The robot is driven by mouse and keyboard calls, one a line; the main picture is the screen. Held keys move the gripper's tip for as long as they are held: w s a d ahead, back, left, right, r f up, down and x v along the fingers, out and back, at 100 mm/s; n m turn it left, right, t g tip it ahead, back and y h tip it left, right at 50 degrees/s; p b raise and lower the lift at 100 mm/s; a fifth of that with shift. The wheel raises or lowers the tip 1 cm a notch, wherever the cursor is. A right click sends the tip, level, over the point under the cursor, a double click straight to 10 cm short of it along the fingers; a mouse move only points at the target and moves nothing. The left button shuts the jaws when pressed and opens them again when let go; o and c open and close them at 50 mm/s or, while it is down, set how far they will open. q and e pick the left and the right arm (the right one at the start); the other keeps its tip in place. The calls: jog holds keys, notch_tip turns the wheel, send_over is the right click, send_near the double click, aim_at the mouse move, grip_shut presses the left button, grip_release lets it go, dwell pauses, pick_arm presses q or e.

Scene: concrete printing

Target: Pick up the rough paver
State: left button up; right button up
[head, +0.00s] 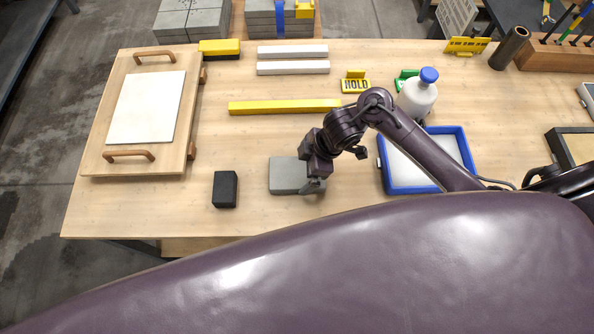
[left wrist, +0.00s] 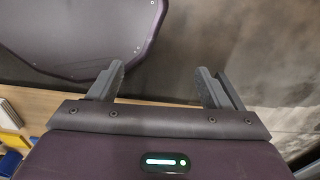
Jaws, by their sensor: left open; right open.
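A grey paver (head: 287,174) lies flat on the wooden table near its front, in the middle of the head view. My right gripper (head: 315,186) is over the paver's right end, pointing down, with its jaws open. Its fingers partly hide that end, and I cannot tell whether they touch it. My left gripper (left wrist: 160,85) shows in the left wrist view, open and empty, with dark floor and part of my body beyond it. It does not show in the head view.
A black block (head: 225,189) stands left of the paver. A wooden board with handles (head: 98,130) lies at the left. A yellow bar (head: 284,107) lies behind the paver. A blue-rimmed tray (head: 466,150) and a white bottle (head: 418,96) are at the right.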

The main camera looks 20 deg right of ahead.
aim_at(297, 171)
jog(key=x, duration=0.3)
jog(key=shift+w+a+r, duration=0.1)
jog(key=shift+w+r, duration=0.05)
jog(key=shift+w, duration=0.05)
jog(key=shift+a+f, duration=0.15)
jog(key=shift+f, duration=0.2)
jog(key=c, duration=1)
jog(key=shift+w+r, duration=0.1)
jog(key=shift+r, duration=0.05)
jog(key=c, duration=0.4)
pick_arm(q)
jog(key=shift+w+r, duration=0.1)
jog(key=shift+w, duration=0.9)
